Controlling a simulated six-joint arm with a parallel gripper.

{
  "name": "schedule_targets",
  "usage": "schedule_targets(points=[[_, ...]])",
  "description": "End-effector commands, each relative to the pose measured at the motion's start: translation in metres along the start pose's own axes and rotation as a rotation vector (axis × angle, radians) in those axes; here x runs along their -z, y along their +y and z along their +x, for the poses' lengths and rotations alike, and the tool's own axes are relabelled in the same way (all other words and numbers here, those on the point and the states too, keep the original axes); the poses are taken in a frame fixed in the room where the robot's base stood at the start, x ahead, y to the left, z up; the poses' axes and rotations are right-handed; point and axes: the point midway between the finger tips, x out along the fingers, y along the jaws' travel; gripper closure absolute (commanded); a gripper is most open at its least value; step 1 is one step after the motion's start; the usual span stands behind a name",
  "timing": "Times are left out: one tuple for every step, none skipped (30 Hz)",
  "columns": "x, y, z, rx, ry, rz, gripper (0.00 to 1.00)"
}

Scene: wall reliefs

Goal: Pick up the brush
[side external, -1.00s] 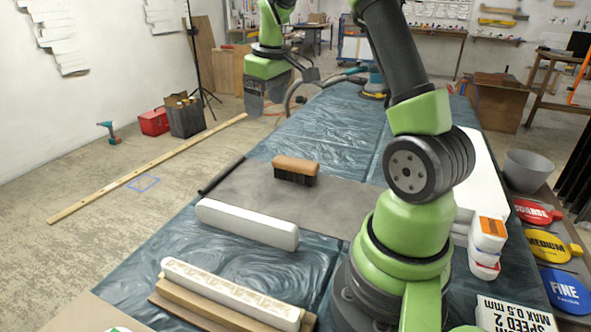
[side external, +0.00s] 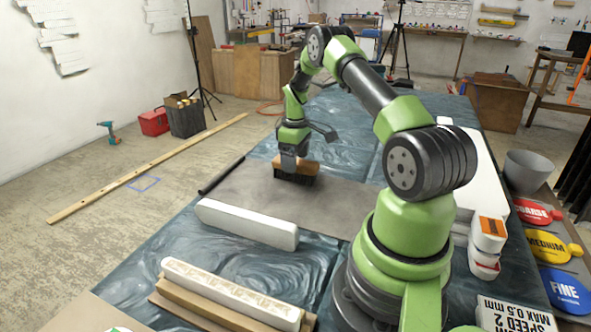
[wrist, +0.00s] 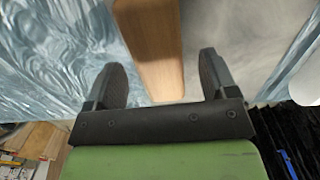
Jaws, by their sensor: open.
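The brush (side external: 308,168) has a wooden back and dark bristles, and stands bristles down on the grey mat (side external: 240,190). Its wooden back also shows in the wrist view (wrist: 150,45), running up from between the fingers past the top edge. In the wrist view my gripper (wrist: 162,80) is open, with one finger on each side of the wooden back. A gap shows between the wood and each finger. The bristles are hidden in the wrist view.
A white block (side external: 247,224) lies in front of the mat, and a white moulding on wood (side external: 230,290) lies nearer. A dark rod (side external: 221,174) lies along the mat's left edge. White containers (side external: 487,240) stand at the right. The mat right of the brush is clear.

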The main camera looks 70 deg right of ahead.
Motion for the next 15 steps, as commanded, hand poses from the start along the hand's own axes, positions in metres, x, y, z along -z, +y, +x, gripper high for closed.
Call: schedule_targets(points=[[-0.001, 0.001, 0.009, 0.003, -0.002, 0.001, 0.21], [0.0, 0.001, 0.014, 0.002, -0.001, 0.0, 0.21], [0.0, 0.0, 0.018, 0.002, 0.0, 0.001, 0.21], [0.0, 0.0, 0.022, 0.002, 0.001, 0.0, 0.21], [0.0, 0.0, 0.024, 0.001, 0.001, 0.0, 0.21], [0.0, 0.001, 0.026, 0.0, 0.002, 0.0, 0.21], [0.0, 0.001, 0.027, 0.0, 0.003, 0.0, 0.21], [0.0, 0.001, 0.027, 0.0, 0.003, 0.0, 0.21], [0.0, 0.001, 0.027, 0.0, 0.003, 0.0, 0.21], [0.0, 0.001, 0.027, 0.0, 0.003, 0.0, 0.21], [0.0, 0.001, 0.027, 0.0, 0.003, 0.0, 0.21], [0.0, 0.001, 0.027, 0.0, 0.003, 0.0, 0.21], [0.0, 0.001, 0.027, 0.0, 0.003, 0.0, 0.21], [0.0, 0.001, 0.027, 0.0, 0.003, 0.0, 0.26], [0.0, 0.001, 0.027, 0.0, 0.003, 0.0, 0.35]])
